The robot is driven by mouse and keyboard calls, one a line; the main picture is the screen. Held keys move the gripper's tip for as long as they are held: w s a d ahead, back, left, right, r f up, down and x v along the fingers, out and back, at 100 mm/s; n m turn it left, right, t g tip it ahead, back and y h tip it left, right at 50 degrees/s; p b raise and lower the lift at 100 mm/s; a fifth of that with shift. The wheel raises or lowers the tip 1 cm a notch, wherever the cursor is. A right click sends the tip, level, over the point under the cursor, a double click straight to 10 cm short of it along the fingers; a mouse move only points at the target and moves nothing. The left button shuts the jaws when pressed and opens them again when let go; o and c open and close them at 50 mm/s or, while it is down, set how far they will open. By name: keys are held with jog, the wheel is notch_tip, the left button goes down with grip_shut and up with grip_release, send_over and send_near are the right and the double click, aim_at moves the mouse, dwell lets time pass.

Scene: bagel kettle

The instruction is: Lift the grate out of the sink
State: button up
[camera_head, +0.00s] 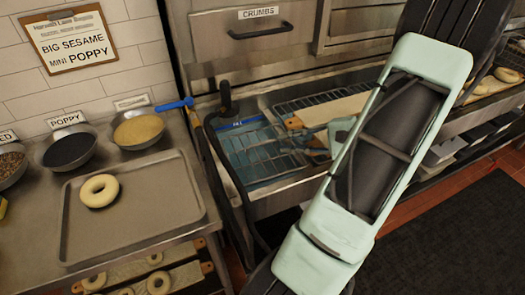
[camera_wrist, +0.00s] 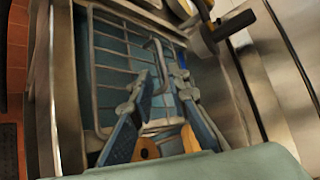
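The grate (camera_head: 262,158) is a wire rack lying in the blue water of the steel sink (camera_head: 265,195). In the wrist view the grate (camera_wrist: 97,75) fills the upper middle, with a raised wire handle (camera_wrist: 160,58) near its right side. My gripper (camera_wrist: 166,88) has its two fingers apart, one on each side of the handle's lower end. I cannot tell whether either finger touches the wire. In the head view my gripper (camera_head: 318,140) is over the right part of the sink, and my arm hides much of that side.
A black-handled tap or hose (camera_head: 226,98) stands at the sink's left edge. A tray (camera_head: 150,205) with a bagel (camera_head: 99,191) and topping bowls (camera_head: 138,129) are on the left counter.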

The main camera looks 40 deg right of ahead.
aim_at(265, 143)
jog(key=shift+x, duration=3.45)
grip_shut()
